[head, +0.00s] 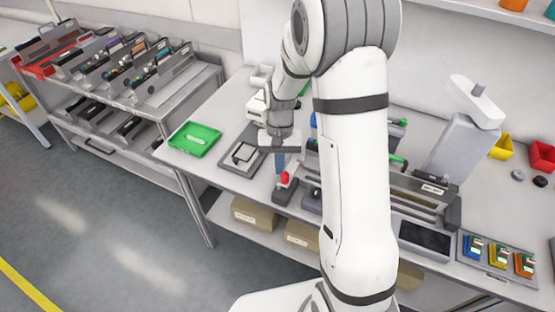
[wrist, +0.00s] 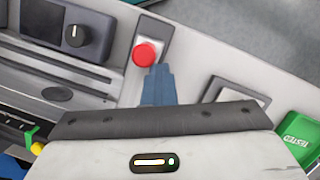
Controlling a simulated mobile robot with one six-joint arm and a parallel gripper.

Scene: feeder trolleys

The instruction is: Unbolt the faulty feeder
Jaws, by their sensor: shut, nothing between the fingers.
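My gripper (head: 280,165) points down over the front of the bench, and its blue fingers are shut and empty. In the wrist view the fingertips (wrist: 158,72) are right beside a red push button (wrist: 145,54) on a small box; I cannot tell if they touch it. The button also shows in the head view (head: 285,177). A long grey feeder-like unit with a label (head: 425,190) lies on the bench to the right, partly hidden behind my arm. I cannot tell which feeder is faulty, and no bolts are clear to see.
A dark box with a knob (wrist: 75,36) is beside the button. A green tray (head: 195,138) and a grey plate (head: 243,153) are left of my gripper. A trolley (head: 165,108) with several feeders stands at left. Colored packs (head: 497,253) lie at bench right. Floor at left is clear.

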